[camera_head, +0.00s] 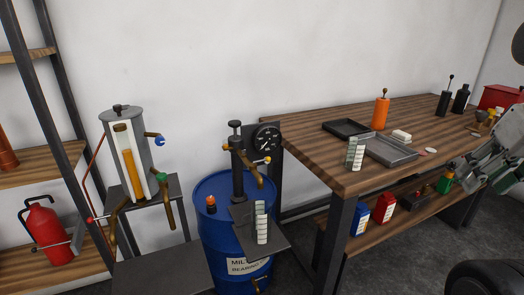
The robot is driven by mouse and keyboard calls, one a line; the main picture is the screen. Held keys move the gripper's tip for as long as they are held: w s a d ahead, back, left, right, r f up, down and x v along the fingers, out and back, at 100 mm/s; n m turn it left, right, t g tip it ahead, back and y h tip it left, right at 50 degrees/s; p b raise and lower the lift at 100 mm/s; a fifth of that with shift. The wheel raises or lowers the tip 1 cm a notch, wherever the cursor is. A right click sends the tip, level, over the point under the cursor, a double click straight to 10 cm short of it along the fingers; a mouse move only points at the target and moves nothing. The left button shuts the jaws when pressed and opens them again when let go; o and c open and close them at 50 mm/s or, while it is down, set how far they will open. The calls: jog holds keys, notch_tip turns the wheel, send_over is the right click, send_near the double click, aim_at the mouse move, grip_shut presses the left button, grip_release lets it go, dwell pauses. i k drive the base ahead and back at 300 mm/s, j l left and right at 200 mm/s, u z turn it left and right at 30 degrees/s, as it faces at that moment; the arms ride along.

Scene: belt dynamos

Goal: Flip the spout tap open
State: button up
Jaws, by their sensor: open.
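A blue drum (215,250) stands at the centre, carrying a dark hand pump (238,160) with a round dial (267,139). A curved brass spout (254,174) comes off the pump, with a small yellow-tipped lever (267,160) beside it. My gripper (463,176) is open at the far right, well away from these taps.
A wooden workbench (300,153) holds an orange bottle (380,112), dark trays (393,150) and a pale ribbed stack (355,154). Another ribbed stack (262,222) stands on a small plate before the drum. A shelf with a red extinguisher (45,232) is left.

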aim_at(267, 159)
jog(key=i+l+u, duration=0.2)
jog(key=l+u, duration=0.15)
jog(key=u, duration=0.15)
jog(key=i+l+u, duration=0.15)
jog(key=l+u, duration=0.3)
